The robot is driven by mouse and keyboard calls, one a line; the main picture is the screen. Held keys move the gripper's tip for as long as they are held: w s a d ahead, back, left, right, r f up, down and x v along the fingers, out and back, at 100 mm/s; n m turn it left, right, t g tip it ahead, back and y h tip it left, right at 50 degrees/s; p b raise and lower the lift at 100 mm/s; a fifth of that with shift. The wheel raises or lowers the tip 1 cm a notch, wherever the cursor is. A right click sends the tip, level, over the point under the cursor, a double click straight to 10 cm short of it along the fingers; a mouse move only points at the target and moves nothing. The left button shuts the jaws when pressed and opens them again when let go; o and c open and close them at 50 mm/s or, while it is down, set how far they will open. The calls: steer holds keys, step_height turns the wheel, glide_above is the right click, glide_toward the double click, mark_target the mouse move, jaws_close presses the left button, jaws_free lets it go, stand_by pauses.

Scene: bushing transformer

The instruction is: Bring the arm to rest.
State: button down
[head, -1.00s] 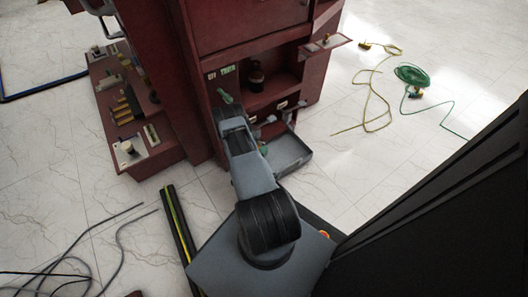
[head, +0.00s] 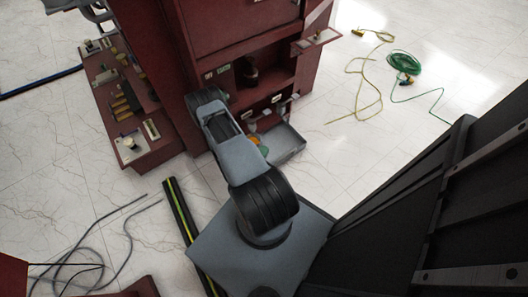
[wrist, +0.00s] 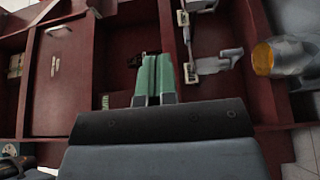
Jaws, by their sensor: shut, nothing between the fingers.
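My arm (head: 238,160) is folded in front of a dark red cabinet (head: 230,38). My gripper shows in the wrist view (wrist: 153,78) as two green fingers side by side, shut and empty. In that view the fingers lie in front of the cabinet's red compartments, with nothing held; I cannot tell how far off the back wall is. In the head view I cannot make out the fingers.
An open grey drawer (head: 284,146) juts out right of my arm. A small shelf (head: 318,40) sticks out above it. A side bench (head: 128,143) with several parts stands left. Black and yellow strips (head: 186,222) and grey cables (head: 95,247) lie on the floor. Yellow (head: 368,95) and green cords (head: 404,63) lie right.

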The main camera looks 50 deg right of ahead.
steer(key=shift+s+a+r, duration=0.4)
steer(key=shift+s+a, duration=0.3)
steer(key=w+r+m+g+y+p, duration=0.15)
steer(key=r+g+p, duration=0.25)
steer(key=r, duration=0.6)
steer(key=w+a+r+m+g+y+p, duration=0.1)
steer(key=r+m+g+p, duration=0.3)
steer(key=r, duration=0.6)
steer(key=w+r+m+g+y+p, duration=0.1)
steer(key=r+g+p, duration=0.3)
steer(key=r, duration=0.6)
steer(key=w+a+r+n+t+y+p, duration=0.1)
steer(key=a+r+t+y+p, duration=0.3)
steer(key=a+r, duration=0.3)
steer(key=w+a+r+n+t+y+p, duration=0.1)
steer(key=a+r+t+y+p, duration=0.3)
steer(key=r, duration=1)
steer(key=w+a+r+n+t+y+p, duration=0.2)
steer(key=a+r+y+p, duration=0.4)
steer(key=a+r+p, duration=0.3)
step_height(320, 180, up, 3)
steer(key=a+n+t, duration=0.1)
steer(key=a+t, duration=0.1)
steer(key=shift+f+t, duration=0.2)
steer(key=shift+t, duration=0.2)
